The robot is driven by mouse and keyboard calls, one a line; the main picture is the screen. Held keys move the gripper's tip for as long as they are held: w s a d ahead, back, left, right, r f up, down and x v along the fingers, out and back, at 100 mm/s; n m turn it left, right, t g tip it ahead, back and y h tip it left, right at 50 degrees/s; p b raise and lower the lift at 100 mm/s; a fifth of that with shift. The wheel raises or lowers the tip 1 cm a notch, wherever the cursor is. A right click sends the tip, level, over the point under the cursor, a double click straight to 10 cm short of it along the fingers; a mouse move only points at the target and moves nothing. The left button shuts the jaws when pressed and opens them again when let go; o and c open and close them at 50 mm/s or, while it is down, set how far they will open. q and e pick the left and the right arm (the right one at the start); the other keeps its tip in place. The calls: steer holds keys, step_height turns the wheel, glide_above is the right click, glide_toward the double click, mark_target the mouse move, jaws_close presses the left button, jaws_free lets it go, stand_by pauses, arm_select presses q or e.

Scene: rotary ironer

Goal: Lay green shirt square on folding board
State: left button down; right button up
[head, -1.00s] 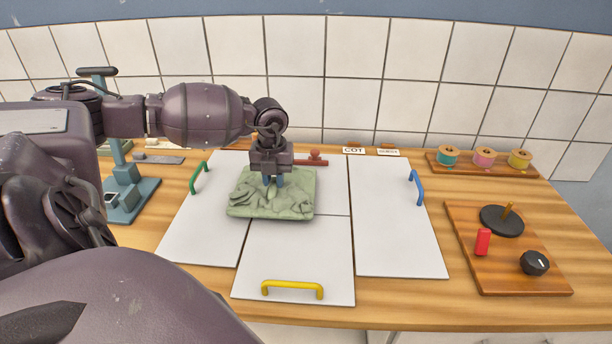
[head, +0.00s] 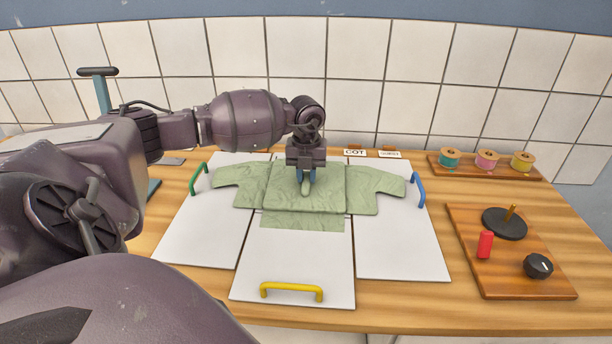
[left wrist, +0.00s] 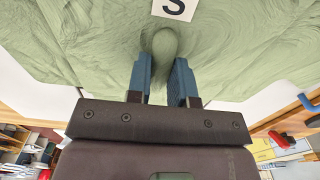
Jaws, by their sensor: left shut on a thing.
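The green shirt (head: 257,197) lies spread over the upper part of the white folding board (head: 295,260), sleeves out to the left and right flaps. Its lower edge hangs onto the middle panel. My left gripper (head: 306,184) is over the middle of the shirt, shut on a pinched bit of its cloth. The left wrist view shows the bunched green shirt (left wrist: 164,45) between the blue fingertips (left wrist: 163,75), and a white label with an S on the cloth. My right gripper is not in view.
The board has a green handle (head: 197,179) at left, a blue handle (head: 419,188) at right and a yellow handle (head: 291,290) in front. A wooden panel (head: 465,225) with a knob stands at right. Thread spools (head: 487,159) stand behind it.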

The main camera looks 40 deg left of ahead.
mark_target(306, 176)
arm_select(q)
steer(key=c, duration=1)
jaws_free()
steer(key=shift+s+a+f, duration=0.1)
steer(key=shift+a+f, duration=0.05)
steer(key=shift+f, duration=0.25)
steer(key=shift+r, duration=0.2)
step_height(306, 176, up, 12)
steer(key=shift+f+p, duration=0.1)
steer(key=shift+p, duration=0.2)
